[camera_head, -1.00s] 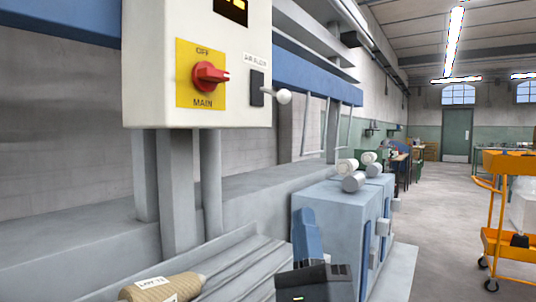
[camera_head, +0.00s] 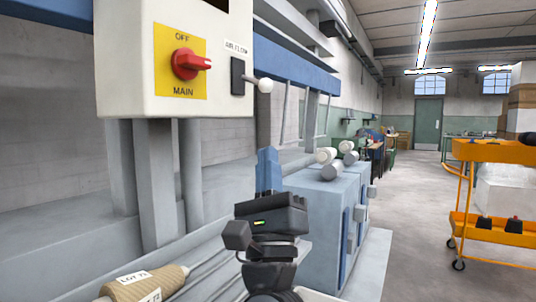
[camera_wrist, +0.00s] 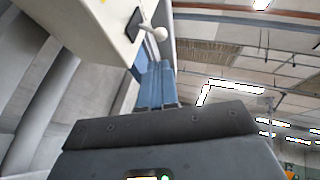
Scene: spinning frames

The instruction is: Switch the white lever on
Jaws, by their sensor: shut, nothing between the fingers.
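The white lever (camera_head: 264,85) is a short stick with a round white knob. It sticks out of a dark slotted plate (camera_head: 238,76) under the "AIR FLOW" label, on the right of the cream control box (camera_head: 130,60). In the wrist view the white lever (camera_wrist: 158,33) shows at the upper middle, beyond the fingertips. My gripper (camera_head: 267,155) has blue fingers pointing up, shut and empty, below the lever and apart from it. In the wrist view my gripper (camera_wrist: 154,68) points towards the lever.
A red rotary switch (camera_head: 190,64) on a yellow plate marked OFF and MAIN sits left of the lever. A yarn cone (camera_head: 145,284) lies at the lower left. A blue-grey machine (camera_head: 325,195) with white rolls stands behind my gripper. An orange cart (camera_head: 490,235) stands at the right.

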